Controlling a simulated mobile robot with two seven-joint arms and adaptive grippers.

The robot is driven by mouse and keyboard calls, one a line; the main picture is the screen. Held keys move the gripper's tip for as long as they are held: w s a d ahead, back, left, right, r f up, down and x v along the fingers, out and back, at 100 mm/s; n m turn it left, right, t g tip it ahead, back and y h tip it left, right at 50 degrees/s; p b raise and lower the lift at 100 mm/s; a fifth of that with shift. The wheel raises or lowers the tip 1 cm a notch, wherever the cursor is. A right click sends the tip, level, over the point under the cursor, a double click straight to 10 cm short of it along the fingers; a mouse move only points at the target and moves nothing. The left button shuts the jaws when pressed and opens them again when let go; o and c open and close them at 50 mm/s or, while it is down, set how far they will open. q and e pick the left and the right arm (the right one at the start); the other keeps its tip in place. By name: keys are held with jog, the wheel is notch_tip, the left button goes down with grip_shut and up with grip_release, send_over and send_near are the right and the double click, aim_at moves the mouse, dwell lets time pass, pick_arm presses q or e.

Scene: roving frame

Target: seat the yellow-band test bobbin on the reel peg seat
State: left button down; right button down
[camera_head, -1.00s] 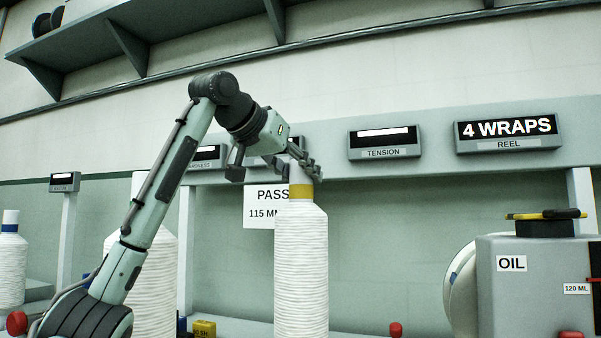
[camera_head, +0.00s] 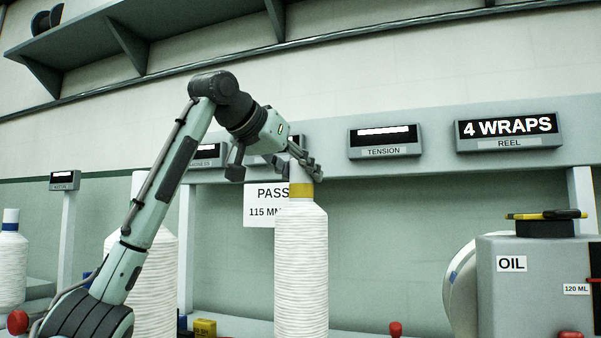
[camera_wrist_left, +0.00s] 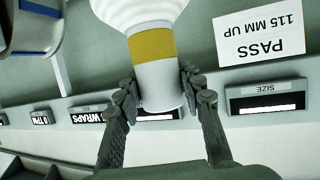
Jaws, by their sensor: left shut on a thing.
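The yellow-band test bobbin (camera_head: 301,265) stands upright in the head view, wound with white thread, with a yellow band around its neck. My left gripper (camera_head: 301,165) is shut on the white neck above the band. The left wrist view shows the bobbin's yellow band (camera_wrist_left: 152,44) and the two fingers (camera_wrist_left: 159,95) on either side of the neck. The bobbin's base is below the head view's edge, so what is under it is hidden. The reel peg seat cannot be made out. My right gripper is not in view.
A grey box marked OIL (camera_head: 520,295) stands at right, beside a white reel wheel (camera_head: 461,287). Another large white bobbin (camera_head: 155,285) is behind my left arm. A PASS sign (camera_head: 264,206) hangs behind the held bobbin. A red knob (camera_head: 396,329) shows at the bottom edge.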

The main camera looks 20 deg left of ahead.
pick_arm(q)
jog(key=shift+f+b, duration=0.35)
jog(key=shift+f, duration=0.1)
jog(key=shift+f+b, duration=0.4)
jog(key=shift+f, duration=0.25)
jog(key=c, duration=0.9)
grip_release()
jog(key=shift+o, duration=0.6)
jog(key=shift+f, duration=0.2)
jog(key=o, duration=0.5)
jog(key=shift+r, duration=0.1)
jog(key=shift+o, duration=0.2)
jog(key=shift+s, duration=0.1)
